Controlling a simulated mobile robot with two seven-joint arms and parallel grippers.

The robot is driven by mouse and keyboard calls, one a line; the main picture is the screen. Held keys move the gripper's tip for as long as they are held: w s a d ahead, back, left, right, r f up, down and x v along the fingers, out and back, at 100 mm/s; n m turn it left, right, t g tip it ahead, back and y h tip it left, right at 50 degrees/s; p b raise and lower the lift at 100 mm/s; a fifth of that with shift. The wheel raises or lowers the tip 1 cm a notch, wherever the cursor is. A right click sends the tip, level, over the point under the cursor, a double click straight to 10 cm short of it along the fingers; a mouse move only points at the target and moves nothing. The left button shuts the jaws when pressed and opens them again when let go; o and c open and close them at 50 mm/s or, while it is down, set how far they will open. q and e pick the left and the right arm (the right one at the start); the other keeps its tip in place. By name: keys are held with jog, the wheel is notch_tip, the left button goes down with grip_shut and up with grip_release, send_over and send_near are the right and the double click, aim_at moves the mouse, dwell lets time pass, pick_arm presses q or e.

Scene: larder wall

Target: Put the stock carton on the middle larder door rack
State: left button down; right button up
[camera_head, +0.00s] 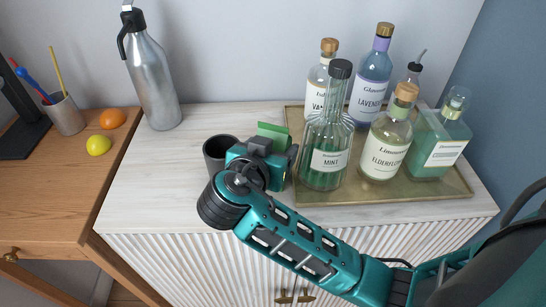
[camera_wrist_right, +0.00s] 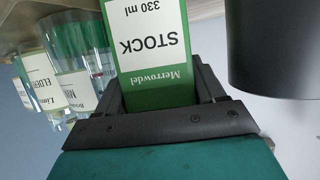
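The stock carton, green and white with "STOCK" upside down in the picture, fills the middle of the right wrist view (camera_wrist_right: 150,45). In the head view only its green top (camera_head: 273,131) shows behind my right gripper (camera_head: 265,148). The dark fingers of my right gripper (camera_wrist_right: 160,100) lie along both sides of the carton with no clear gap, so it looks shut on the carton. The carton's lower end is out of view, so I cannot tell whether it touches the sideboard. My left gripper and the larder door rack are not in view.
A black cup (camera_head: 216,150) stands close left of the gripper. Several bottles, with the mint bottle (camera_head: 326,150) nearest, stand on a brass tray (camera_head: 440,192) to the right. A steel flask (camera_head: 153,80) stands at the back left. The white sideboard top (camera_head: 150,185) is clear at left.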

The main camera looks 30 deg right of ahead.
jog(key=c, duration=0.8)
